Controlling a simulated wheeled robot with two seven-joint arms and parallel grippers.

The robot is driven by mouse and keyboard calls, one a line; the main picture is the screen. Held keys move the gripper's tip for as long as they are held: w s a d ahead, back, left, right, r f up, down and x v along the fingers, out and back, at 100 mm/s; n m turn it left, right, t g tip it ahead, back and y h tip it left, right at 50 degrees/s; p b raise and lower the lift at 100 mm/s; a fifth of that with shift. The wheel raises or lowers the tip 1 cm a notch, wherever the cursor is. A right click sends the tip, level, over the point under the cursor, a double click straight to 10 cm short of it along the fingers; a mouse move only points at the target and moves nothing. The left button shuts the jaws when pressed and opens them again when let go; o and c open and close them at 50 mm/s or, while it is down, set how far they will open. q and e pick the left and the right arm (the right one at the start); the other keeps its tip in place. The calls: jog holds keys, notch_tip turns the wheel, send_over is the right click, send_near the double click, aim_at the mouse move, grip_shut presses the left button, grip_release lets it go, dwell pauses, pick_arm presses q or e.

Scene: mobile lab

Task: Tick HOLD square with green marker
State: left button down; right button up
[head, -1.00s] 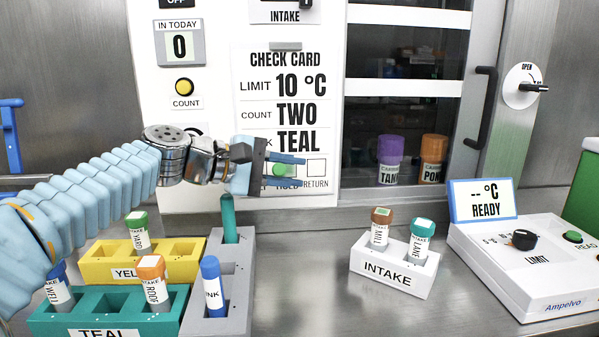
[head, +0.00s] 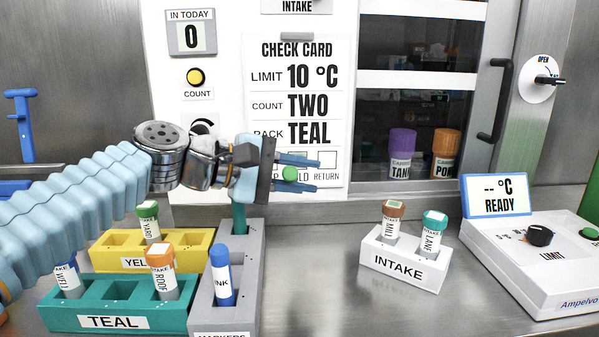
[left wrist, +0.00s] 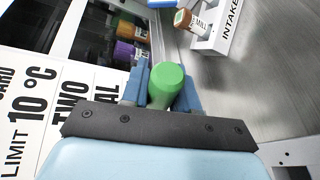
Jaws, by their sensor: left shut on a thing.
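The check card (head: 300,62) hangs on the white panel, with a row of squares along its bottom. The RETURN square (head: 328,158) shows empty. The HOLD square is largely hidden behind my gripper, and I cannot tell if it bears a mark. My left gripper (head: 298,174) is in front of the card's lower edge, shut on the green marker (head: 290,173). In the left wrist view the marker's green end (left wrist: 166,86) sits between the blue fingers and points toward the camera. Its tip is hidden, so contact with the card cannot be told. My right gripper is not in view.
The grey marker rack (head: 252,285) below my gripper holds a blue marker (head: 221,278) and a teal one. Teal (head: 60,317) and yellow (head: 112,262) racks stand left of it. The intake rack (head: 400,262) and limit console (head: 535,270) stand right, with clear counter between.

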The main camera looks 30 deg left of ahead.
pick_arm(q)
jog(key=s, duration=0.1)
jog(key=s+d, duration=0.1)
jog(key=shift+s+d, duration=0.25)
jog(key=shift+s, duration=0.05)
dwell(0.3)
dwell(0.4)
